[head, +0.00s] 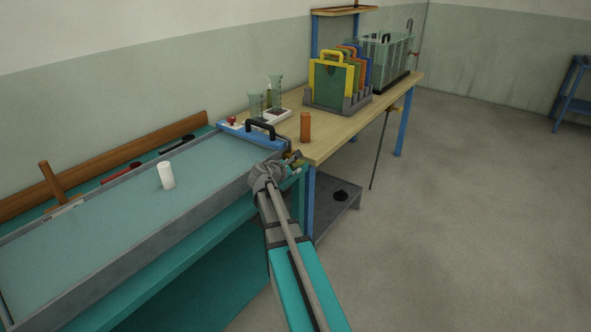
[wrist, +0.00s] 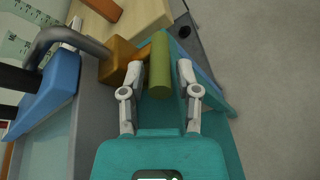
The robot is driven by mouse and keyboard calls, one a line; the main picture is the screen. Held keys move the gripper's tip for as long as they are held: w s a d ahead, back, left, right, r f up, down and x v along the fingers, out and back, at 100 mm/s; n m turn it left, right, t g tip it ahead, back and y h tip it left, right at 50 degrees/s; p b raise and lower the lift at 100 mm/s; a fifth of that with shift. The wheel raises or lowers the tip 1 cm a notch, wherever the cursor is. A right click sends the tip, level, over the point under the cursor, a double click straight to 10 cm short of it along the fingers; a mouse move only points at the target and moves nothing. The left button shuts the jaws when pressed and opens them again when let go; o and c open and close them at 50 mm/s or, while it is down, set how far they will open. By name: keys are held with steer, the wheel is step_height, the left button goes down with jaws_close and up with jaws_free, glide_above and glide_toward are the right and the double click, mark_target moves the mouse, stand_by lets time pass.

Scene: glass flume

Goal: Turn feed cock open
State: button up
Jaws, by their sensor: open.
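The feed cock (wrist: 115,62) shows in the wrist view as a brass block with a short stem at the flume's end.
The flume (head: 120,205) has a blue end piece (head: 240,131) with a black handle close to my gripper. A white cylinder (head: 166,175) stands in it. Floor to the right is clear.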

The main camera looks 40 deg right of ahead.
steer(key=shift+w+d+f, duration=0.25)
steer(key=shift+d, duration=0.4)
jaws_close()
